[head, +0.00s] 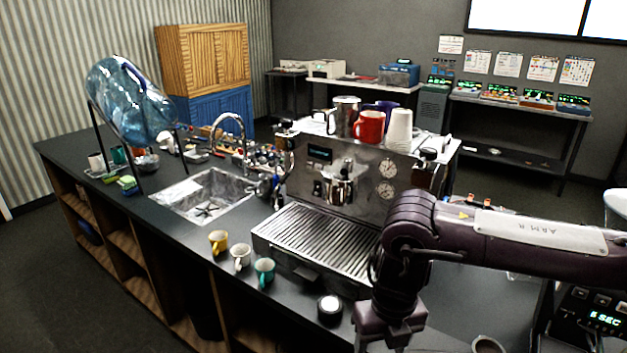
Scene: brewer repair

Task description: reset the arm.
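My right arm (500,232), dark purple with a light label plate, reaches in from the right edge. Its elbow bends near the right end of the drip tray, and its forearm hangs down over the counter. My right gripper (390,335) is at the bottom edge, right of a small round black item with a pale top. The frame cuts off its fingertips, so its opening does not show. My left arm and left gripper are not in view.
The espresso machine (345,172) stands behind my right arm, with cups on top. Yellow (218,241), white (241,257) and teal (264,271) mugs stand before its drip tray (318,240). A sink (205,196) and a tilted water bottle (128,100) are left. A device with a green display (602,319) is right.

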